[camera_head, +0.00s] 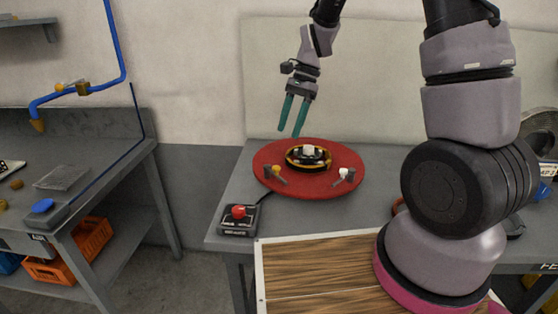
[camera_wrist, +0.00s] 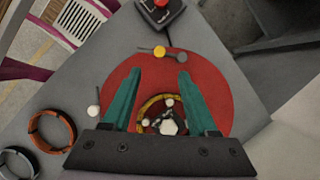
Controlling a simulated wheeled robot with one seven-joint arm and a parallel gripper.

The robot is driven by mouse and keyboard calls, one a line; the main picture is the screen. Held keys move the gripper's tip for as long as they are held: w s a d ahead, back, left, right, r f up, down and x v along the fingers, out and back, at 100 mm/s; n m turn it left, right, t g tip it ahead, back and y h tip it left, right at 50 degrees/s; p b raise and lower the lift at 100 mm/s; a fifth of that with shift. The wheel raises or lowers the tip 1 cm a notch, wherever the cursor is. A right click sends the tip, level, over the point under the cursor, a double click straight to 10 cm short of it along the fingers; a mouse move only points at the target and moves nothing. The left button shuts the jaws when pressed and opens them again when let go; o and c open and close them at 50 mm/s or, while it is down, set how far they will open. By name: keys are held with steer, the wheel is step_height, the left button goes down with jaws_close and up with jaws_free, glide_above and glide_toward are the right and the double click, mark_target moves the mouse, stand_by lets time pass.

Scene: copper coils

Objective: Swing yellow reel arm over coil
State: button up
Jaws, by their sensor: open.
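A round red turntable (camera_head: 310,186) lies on the grey table. A coil with a yellow rim (camera_head: 291,160) sits at its middle around a dark hub with a pale top (camera_head: 309,150). The yellow-tipped reel arm (camera_head: 276,169) is at the left of the coil, pointing off to its side. A white-tipped arm (camera_head: 344,174) is at the right. In the wrist view the yellow arm (camera_wrist: 160,51) lies beyond my fingertips, and the white tip (camera_wrist: 93,110) is at the left. My gripper (camera_head: 295,116) is open and empty above the turntable, its green fingers pointing down.
A box with a red button (camera_head: 239,212) stands at the table's front left corner. Loose coils lie beside the turntable: a copper one (camera_wrist: 38,143) and a grey one (camera_wrist: 8,174). A side bench (camera_head: 80,190) with a blue pipe (camera_head: 112,45) stands at the left.

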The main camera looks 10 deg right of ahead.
mark_target(277, 166)
steer(key=x, duration=1)
steer(key=shift+f, duration=0.2)
jaws_close()
stand_by(1.1)
